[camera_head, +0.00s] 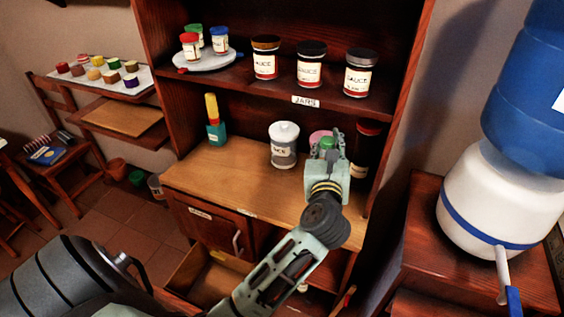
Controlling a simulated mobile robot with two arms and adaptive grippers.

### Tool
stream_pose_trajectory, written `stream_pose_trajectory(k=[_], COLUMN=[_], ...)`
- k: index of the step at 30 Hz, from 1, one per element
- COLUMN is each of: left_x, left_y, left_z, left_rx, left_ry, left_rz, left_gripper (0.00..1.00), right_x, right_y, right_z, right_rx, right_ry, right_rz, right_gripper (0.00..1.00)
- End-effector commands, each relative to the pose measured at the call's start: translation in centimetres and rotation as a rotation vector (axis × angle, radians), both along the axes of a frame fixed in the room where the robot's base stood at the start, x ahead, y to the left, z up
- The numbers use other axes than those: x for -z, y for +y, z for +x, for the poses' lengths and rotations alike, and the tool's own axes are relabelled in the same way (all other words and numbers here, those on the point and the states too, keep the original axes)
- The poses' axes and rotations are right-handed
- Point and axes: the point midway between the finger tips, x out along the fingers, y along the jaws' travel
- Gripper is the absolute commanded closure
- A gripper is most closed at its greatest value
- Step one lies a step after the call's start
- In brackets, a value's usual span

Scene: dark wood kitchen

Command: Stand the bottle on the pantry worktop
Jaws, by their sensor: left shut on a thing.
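My left gripper (337,148) is over the right part of the wooden pantry worktop (245,185), inside the lower bay. It is shut on a small green thing (326,143), mostly hidden by the fingers; whether this is the bottle, and whether it touches the worktop, I cannot tell. A pink round top (318,136) shows just behind it. A dark container with a dark red cap and pale label (364,152) stands right of the gripper, partly covered. A teal bottle with a yellow top (214,122) stands upright at the worktop's left. My right gripper is not in view.
A white-lidded jar (284,146) stands left of my gripper. The shelf above (280,92) holds several sauce jars and a round tray (208,61). An open drawer (205,272) juts out below. A water dispenser (487,205) stands right. The worktop's left front is clear.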

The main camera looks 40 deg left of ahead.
Motion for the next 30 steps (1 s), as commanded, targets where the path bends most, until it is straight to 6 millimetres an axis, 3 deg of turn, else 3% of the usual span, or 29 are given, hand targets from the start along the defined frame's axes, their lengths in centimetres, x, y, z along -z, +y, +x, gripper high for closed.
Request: stream_pose_trajectory(k=[15, 20, 30], left_x=[5.4, 6.1, 10.0], left_y=[9.5, 10.4, 10.5], left_z=[0.6, 0.7, 0.7], left_rx=[-0.001, 0.0, 0.0], left_ry=[-0.001, -0.003, -0.002], left_rz=[0.005, 0.001, 0.002], left_gripper=[1.0, 1.0, 1.0], right_x=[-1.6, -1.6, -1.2], right_y=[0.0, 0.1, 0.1], right_z=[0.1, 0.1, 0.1], right_rx=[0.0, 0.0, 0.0], right_ry=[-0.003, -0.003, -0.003], right_rz=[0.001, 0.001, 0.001], right_gripper=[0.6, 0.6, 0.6])
